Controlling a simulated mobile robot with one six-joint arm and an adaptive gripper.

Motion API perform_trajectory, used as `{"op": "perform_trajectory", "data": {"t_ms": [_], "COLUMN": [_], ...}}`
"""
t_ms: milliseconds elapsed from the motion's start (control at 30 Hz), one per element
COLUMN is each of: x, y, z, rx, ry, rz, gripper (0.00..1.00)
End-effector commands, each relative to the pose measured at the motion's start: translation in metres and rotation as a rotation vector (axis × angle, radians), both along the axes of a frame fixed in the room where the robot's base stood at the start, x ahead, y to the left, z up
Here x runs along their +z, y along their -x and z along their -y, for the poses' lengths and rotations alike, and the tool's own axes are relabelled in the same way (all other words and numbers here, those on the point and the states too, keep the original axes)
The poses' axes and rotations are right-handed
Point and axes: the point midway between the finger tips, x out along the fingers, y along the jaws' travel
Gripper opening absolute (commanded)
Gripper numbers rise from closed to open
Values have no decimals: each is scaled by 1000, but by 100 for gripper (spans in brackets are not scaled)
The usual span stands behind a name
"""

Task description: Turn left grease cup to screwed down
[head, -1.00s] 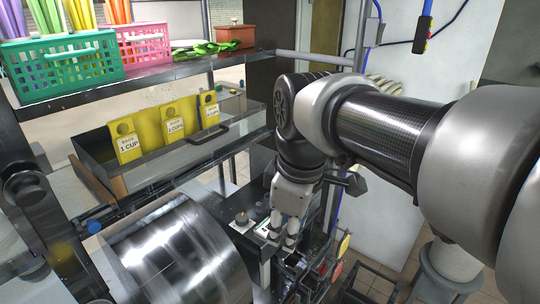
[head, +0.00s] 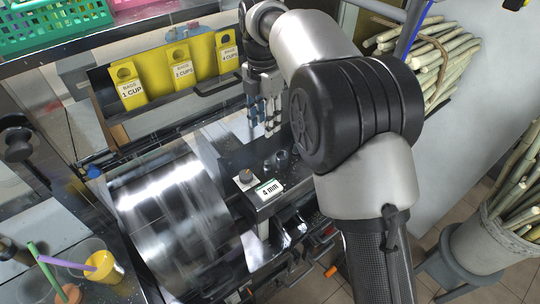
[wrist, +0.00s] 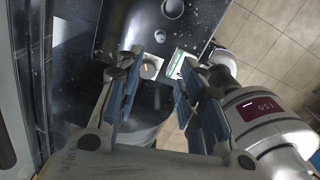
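My gripper (head: 264,128) hangs over the press behind the steel roller, fingers pointing down. In the wrist view my gripper (wrist: 156,78) is open, with blue-padded fingers apart and nothing between them. A small brown knob (head: 245,175) stands on a white plate beside a "4 mm" label (head: 268,190); it also shows beyond the fingertips in the wrist view (wrist: 149,70). Two small dark round parts sit on the press top behind the label, a front one (head: 270,163) and a back one (head: 282,157). I cannot tell which part is the left grease cup or its setting.
The shiny steel roller (head: 170,215) fills the lower left. Yellow cup-size tags (head: 180,68) line a tray behind it. Cane bundles (head: 435,60) and a cane bucket (head: 490,240) are on the right.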

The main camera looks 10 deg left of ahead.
Motion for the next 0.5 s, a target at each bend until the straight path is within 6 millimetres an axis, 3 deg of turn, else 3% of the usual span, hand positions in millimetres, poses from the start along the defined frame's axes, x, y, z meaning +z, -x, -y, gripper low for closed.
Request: {"op": "perform_trajectory", "data": {"t_ms": [100, 500], "x": [-30, -115], "y": [1, 2], "z": [2, 4], "rx": [-2, -4], "ry": [2, 2], "rz": [-4, -2], "gripper": [36, 36]}}
